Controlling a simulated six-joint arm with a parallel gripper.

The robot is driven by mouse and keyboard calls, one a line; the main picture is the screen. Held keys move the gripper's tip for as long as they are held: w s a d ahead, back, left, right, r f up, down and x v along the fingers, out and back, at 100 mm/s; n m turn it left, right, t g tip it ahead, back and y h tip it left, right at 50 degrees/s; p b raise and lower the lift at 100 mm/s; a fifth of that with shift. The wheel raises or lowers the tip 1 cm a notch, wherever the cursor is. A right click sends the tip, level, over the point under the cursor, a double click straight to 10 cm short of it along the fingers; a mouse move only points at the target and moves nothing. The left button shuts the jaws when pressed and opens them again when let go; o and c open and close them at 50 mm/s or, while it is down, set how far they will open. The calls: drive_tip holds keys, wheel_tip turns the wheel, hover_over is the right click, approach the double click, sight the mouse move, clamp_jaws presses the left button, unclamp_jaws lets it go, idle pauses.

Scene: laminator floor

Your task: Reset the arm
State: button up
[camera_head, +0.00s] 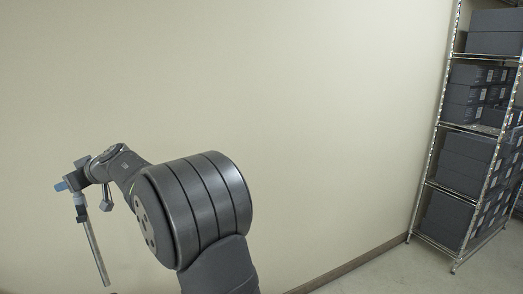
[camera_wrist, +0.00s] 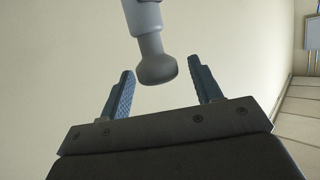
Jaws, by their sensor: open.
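My gripper (camera_wrist: 166,72) shows in the wrist view with its two blue ridged fingers spread apart. Nothing is held between them. A grey rounded knob on a pale shaft (camera_wrist: 155,62) appears between and beyond the fingertips; I cannot tell whether it is part of my arm. In the head view my arm rises from the bottom and bends left, and my gripper (camera_head: 66,185) is small at the far left, with a bit of blue showing. A thin grey rod (camera_head: 94,245) hangs down beside it; what it belongs to is unclear.
A plain cream wall (camera_head: 300,90) fills most of the head view. A metal shelf rack (camera_head: 431,165) with several dark boxes (camera_head: 465,160) stands at the right. Pale floor (camera_head: 400,272) shows at the lower right. The space around my gripper looks clear of loose objects.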

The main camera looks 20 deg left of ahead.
drive_tip(key=shift+a, duration=0.15)
drive_tip(key=v, duration=1.8)
drive_tip(key=x, duration=1.2)
drive_tip(key=f+x, duration=0.1)
drive_tip(key=x, duration=0.5)
wheel_tip(320, 180, down, 35)
drive_tip(key=shift+f, duration=0.2)
drive_tip(key=shift+v, duration=0.95)
idle(1.6)
